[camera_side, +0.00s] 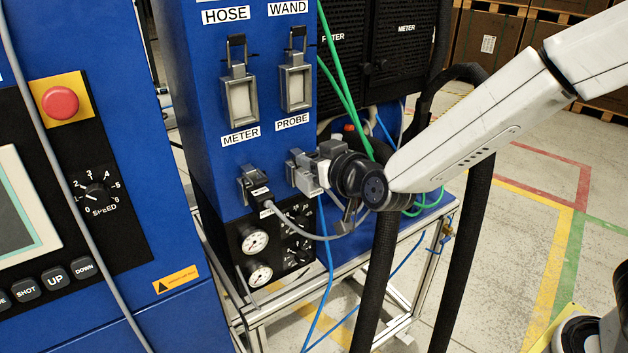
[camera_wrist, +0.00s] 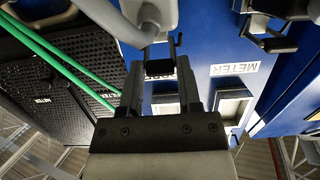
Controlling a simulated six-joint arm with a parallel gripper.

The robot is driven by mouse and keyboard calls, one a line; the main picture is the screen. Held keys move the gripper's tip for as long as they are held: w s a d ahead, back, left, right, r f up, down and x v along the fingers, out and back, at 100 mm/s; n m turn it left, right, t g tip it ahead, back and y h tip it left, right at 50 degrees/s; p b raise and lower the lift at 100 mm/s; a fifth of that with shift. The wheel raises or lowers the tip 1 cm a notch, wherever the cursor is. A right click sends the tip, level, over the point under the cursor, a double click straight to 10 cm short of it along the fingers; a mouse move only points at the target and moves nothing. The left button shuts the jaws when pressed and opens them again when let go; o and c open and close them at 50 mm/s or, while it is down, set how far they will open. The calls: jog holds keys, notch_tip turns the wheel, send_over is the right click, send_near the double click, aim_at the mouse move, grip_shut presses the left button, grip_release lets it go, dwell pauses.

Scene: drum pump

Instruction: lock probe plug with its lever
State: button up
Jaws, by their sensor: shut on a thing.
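The grey probe socket (camera_side: 303,172) is on the blue panel under the PROBE label (camera_side: 292,122), partly hidden by my gripper. My gripper (camera_side: 322,165) is at its right side in the side view. In the wrist view my gripper (camera_wrist: 160,75) has its two fingers on either side of a black lever handle (camera_wrist: 160,68) and is shut on it. A thin bent metal bar (camera_wrist: 178,45) shows beside the handle. A grey plug body with a cable (camera_wrist: 150,18) is at the top of the wrist view. Whether the plug is fully seated is hidden.
The meter plug (camera_side: 262,196) with its grey cable is close to the left. Two flapped sockets (camera_side: 239,97) (camera_side: 296,85) are above, with raised black levers. Gauges (camera_side: 255,241) are below. Green hoses (camera_side: 335,60) and a thick black hose (camera_side: 378,280) hang close by.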

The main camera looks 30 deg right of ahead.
jog(key=shift+s+f+t, duration=0.1)
jog(key=shift+f+t, duration=0.3)
jog(key=shift+t, duration=0.4)
jog(key=shift+s+f+t, duration=0.1)
jog(key=shift+f+t, duration=0.25)
jog(key=shift+t, duration=0.45)
dwell(0.8)
jog(key=o, duration=0.9)
jog(key=shift+s+r, duration=0.35)
jog(key=shift+s, duration=1.3)
jog(key=shift+s+r, duration=0.3)
jog(key=shift+s, duration=1.4)
jog(key=shift+s+r, duration=0.35)
jog(key=shift+s, duration=1.3)
jog(key=shift+w, duration=0.1)
